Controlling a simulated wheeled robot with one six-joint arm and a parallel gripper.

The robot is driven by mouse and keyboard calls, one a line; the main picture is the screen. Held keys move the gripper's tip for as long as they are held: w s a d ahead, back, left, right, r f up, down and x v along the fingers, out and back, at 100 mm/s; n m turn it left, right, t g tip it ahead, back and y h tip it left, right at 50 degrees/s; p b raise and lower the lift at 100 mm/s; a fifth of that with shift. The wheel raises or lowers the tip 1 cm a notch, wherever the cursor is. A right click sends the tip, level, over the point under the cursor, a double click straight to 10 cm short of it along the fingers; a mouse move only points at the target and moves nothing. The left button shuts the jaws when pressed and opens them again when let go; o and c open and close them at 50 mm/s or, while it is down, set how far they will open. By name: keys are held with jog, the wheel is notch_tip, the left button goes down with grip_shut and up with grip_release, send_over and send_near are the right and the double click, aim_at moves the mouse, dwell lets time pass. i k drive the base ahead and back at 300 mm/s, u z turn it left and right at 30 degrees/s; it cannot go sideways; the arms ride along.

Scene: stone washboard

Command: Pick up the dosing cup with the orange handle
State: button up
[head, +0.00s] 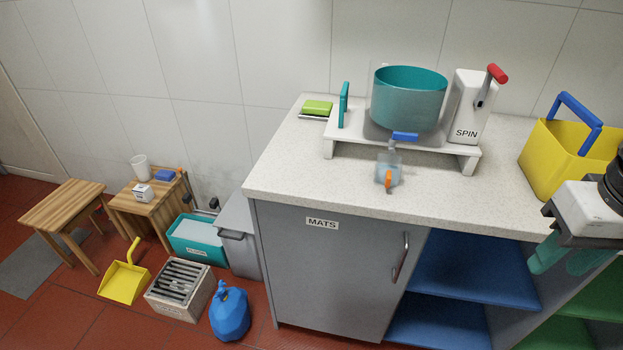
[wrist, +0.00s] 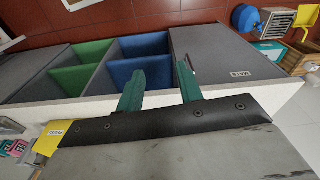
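The dosing cup (head: 383,166) is small and translucent, with an orange handle (head: 389,182). In the head view it stands on the pale worktop under the blue tap lever of the teal tub, its handle facing the front edge. My gripper (head: 558,262) is at the far right of the head view, in front of the worktop's edge and well right of the cup. In the wrist view my gripper (wrist: 160,83) shows two teal fingers spread apart with nothing between them. The cup is not visible in the wrist view.
The teal tub (head: 408,105) sits on a white stand (head: 340,146), with a SPIN box (head: 466,115) beside it. A yellow basket (head: 555,150) stands at the right of the worktop (head: 290,170). The worktop is clear between cup and basket.

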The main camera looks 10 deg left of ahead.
aim_at(388, 169)
jog(key=z, duration=3.2)
jog(key=k, duration=2.55)
jog(key=u, duration=1.8)
jog(key=i, duration=0.5)
